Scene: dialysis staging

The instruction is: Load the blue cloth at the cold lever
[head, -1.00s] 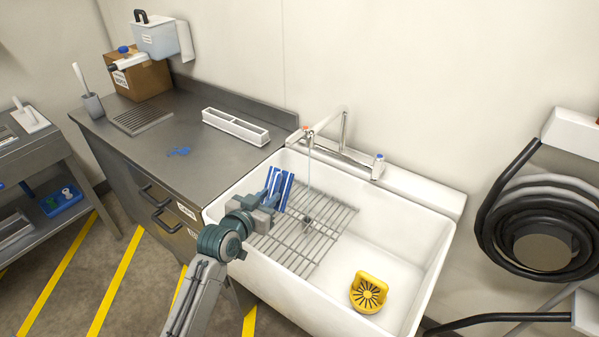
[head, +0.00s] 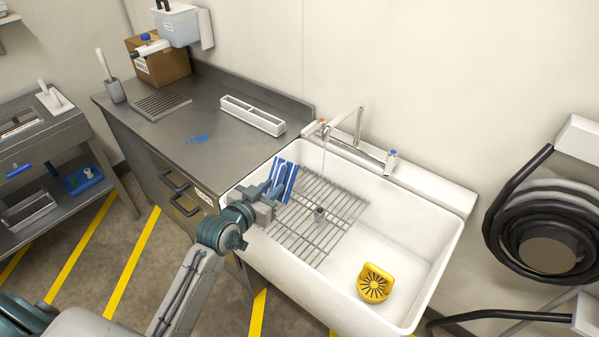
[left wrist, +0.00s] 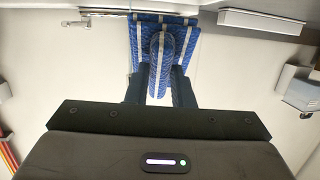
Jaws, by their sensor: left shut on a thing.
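My left gripper (head: 268,203) is shut on the blue cloth (head: 283,178), which has white stripes. It holds the cloth above the left side of the white sink (head: 408,262). The left wrist view shows the cloth (left wrist: 165,38) bunched between the two fingers. The cold lever (head: 392,158), with a blue cap, stands at the right end of the tap on the sink's back ledge, apart from the cloth. A red-capped lever (head: 323,127) stands at the left end. A thin stream seems to fall from the spout toward the drain. My right gripper is not in view.
A wire rack (head: 325,225) covers the sink's left part; a yellow object (head: 374,283) lies at its right. A black hose coil (head: 540,235) hangs at right.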

